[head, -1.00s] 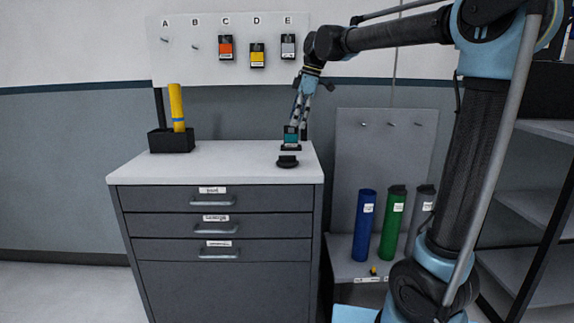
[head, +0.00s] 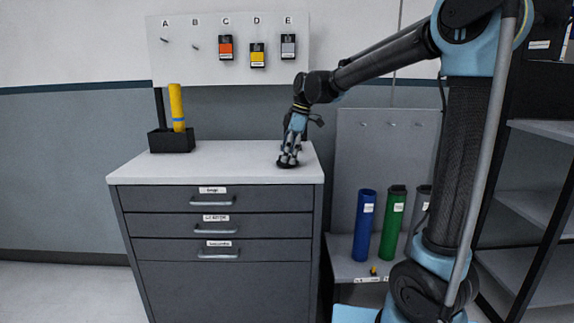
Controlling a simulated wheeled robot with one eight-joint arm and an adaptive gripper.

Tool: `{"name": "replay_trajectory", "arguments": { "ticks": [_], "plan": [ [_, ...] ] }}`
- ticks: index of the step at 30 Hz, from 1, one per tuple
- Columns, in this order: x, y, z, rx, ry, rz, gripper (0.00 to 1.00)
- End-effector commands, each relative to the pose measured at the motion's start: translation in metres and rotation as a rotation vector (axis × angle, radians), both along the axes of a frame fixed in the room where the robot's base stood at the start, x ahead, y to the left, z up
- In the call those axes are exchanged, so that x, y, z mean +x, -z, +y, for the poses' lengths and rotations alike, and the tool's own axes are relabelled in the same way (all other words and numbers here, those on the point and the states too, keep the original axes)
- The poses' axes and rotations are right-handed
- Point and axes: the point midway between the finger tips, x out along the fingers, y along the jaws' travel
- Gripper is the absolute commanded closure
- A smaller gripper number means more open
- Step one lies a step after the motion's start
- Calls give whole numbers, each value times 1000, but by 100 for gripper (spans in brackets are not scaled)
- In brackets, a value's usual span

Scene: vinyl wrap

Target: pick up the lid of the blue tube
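The blue tube (head: 364,225) stands upright on the low shelf right of the cabinet, with no black cap visible on its top. A small round black lid (head: 286,164) lies on the cabinet top near its right edge. My gripper (head: 289,158) points down right at this lid, with its fingers over or around it, partly hiding it. I cannot tell whether the fingers are closed on the lid.
A green tube (head: 392,224) and a grey tube (head: 422,205) stand beside the blue one. A black holder (head: 171,142) with a yellow tube (head: 177,105) is at the cabinet's back left. The white cabinet top (head: 225,165) is clear between.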

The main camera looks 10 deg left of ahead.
Motion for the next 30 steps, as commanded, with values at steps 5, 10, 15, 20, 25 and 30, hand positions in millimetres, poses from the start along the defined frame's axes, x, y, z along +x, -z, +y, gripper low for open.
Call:
{"name": "replay_trajectory", "arguments": {
  "ticks": [5, 10, 15, 20, 25, 30],
  "plan": [
    [-1, 10, 2, 0, 0, 0, 11],
    [-1, 10, 2, 0, 0, 0, 11],
    [-1, 10, 2, 0, 0, 0, 42],
    [-1, 10, 2, 0, 1, 0, 49],
    [-1, 10, 2, 0, 1, 0, 49],
    [-1, 4, 2, 0, 1, 0, 49]
  ]
}}
